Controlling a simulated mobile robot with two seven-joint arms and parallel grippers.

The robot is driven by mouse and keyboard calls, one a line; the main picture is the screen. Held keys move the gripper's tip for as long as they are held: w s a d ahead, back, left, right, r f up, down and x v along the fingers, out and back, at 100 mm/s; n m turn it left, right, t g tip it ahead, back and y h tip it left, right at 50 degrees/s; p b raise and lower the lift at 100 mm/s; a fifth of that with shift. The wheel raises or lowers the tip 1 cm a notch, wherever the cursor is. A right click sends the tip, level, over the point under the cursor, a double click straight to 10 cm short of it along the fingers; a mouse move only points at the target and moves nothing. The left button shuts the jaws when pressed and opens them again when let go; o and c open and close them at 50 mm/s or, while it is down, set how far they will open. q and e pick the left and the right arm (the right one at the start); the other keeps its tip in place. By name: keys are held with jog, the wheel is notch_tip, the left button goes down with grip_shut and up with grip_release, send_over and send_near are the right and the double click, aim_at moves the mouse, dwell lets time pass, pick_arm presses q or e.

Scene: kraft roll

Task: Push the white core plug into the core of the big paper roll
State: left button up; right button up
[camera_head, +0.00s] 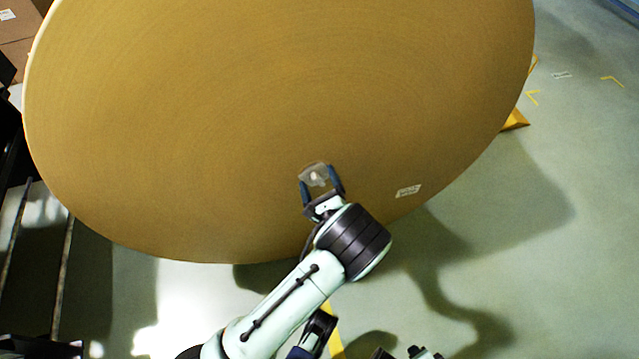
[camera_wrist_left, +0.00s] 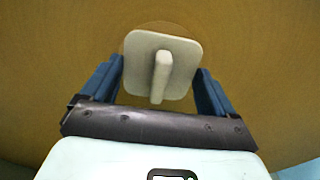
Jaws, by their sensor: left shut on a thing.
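The big paper roll (camera_head: 200,130) fills the upper part of the head view, its flat brown face turned towards me. My left gripper (camera_head: 319,176) is at the lower middle of this face. It is shut on the white core plug (camera_wrist_left: 186,60), with one dark blue finger on each side of it. In the left wrist view the plug is a pale rounded square plate with a raised rib in its middle. A faint round outline shows on the roll's face just behind the plug. The plug hides the core opening, so I cannot tell how deep it sits.
A small white label (camera_head: 408,191) is on the roll's face, right of my gripper. A yellow block (camera_head: 515,120) shows at the roll's right edge. Cardboard boxes (camera_head: 18,30) stand at the upper left. The green floor (camera_head: 560,260) is clear at the right.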

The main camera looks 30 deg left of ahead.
pick_arm(q)
jog(key=shift+w+a, duration=0.35)
dwell(0.4)
jog(key=o, duration=1.1)
jog(key=shift+o, duration=0.2)
